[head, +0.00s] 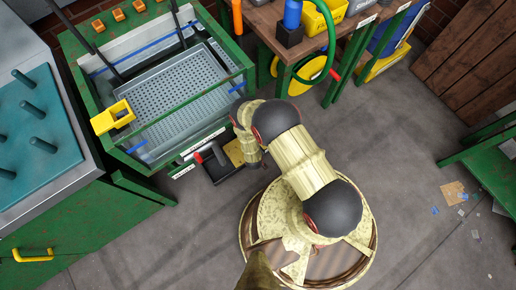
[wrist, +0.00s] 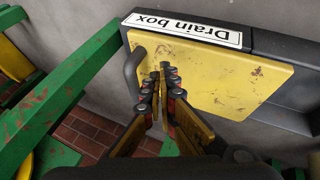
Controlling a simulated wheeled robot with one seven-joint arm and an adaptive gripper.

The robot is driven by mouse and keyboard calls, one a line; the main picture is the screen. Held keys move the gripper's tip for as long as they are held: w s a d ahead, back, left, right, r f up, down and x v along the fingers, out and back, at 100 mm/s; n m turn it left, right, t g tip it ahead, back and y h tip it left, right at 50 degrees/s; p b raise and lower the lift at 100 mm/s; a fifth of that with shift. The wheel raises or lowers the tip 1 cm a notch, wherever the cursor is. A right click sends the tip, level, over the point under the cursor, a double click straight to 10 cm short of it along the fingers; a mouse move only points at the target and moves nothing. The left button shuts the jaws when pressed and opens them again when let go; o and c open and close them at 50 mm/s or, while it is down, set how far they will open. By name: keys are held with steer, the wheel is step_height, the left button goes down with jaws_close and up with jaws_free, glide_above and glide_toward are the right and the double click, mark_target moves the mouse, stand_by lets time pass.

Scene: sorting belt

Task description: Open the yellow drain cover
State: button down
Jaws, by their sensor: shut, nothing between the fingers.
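The yellow drain cover (wrist: 225,80) is a scuffed flat panel on the dark drain box (wrist: 285,50). A white label (wrist: 185,29) reading "Drain box" runs along the box edge, upside down in the wrist view. A dark grey bar handle (wrist: 132,68) stands at the cover's left edge. My gripper (wrist: 164,72) is shut and empty, its tips over the cover just right of the handle; I cannot tell if they touch it. In the head view part of the yellow cover (head: 235,153) shows beside my arm, which hides the gripper.
A green-framed sorting tank (head: 185,90) with a perforated tray stands above the drain box. A red-tipped lever (head: 198,158) is left of the cover. A green bench leg (wrist: 70,90) is close on the left. Open grey floor (head: 420,180) lies to the right.

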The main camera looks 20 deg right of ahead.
steer(key=p+v, duration=0.4)
steer(key=v, duration=0.5)
steer(key=shift+s+r, duration=0.2)
steer(key=shift+r, duration=0.15)
steer(key=shift+s, duration=0.1)
